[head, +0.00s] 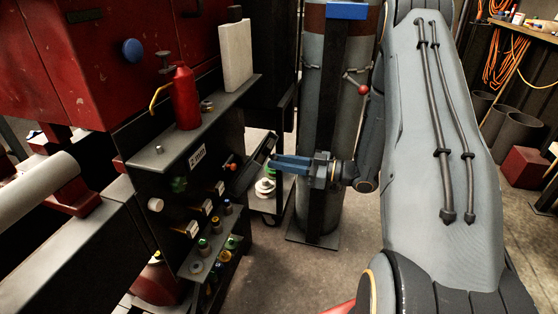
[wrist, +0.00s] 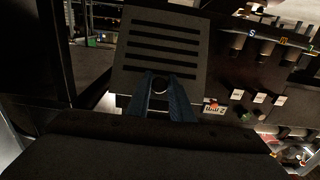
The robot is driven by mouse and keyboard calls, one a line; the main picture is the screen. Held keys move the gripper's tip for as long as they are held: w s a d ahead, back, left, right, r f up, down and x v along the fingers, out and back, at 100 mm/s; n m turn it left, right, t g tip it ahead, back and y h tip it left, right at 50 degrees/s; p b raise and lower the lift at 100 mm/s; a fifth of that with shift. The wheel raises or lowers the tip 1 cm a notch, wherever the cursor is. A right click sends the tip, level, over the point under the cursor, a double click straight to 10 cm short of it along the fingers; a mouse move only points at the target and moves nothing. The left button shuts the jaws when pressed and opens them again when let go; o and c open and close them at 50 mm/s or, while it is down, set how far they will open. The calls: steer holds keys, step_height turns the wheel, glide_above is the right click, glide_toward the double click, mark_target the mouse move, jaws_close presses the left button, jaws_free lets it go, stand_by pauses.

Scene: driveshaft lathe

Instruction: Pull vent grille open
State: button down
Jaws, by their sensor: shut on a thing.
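The vent grille (wrist: 166,48) is a dark grey panel with several horizontal slots, upper middle in the wrist view. A small round knob (wrist: 160,84) sits near its lower edge. My gripper (wrist: 160,88) has its two blue fingers closed around the knob. In the head view my gripper (head: 272,163) reaches left toward the dark machine side, with its fingertips by a dark panel seen nearly edge-on. That panel seems to be the grille, but its slots and the knob are hidden there.
A red fire extinguisher (head: 185,98) and a pale block (head: 235,55) stand on the shelf left of my gripper. A panel with a label (head: 198,157) and several knobs is below. A tall grey cylinder (head: 318,130) stands close behind my gripper. Floor shows at lower middle.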

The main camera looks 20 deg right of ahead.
steer(key=shift+s+f, duration=0.1)
steer(key=shift+f, duration=0.3)
steer(key=c, duration=1.6)
jaws_free()
steer(key=shift+d, duration=0.1)
steer(key=shift+r, duration=0.1)
steer(key=p+v, duration=0.1)
steer(key=v, duration=0.6)
steer(key=shift+s+d, duration=0.2)
steer(key=shift+d, duration=0.1)
steer(key=shift+w, duration=0.15)
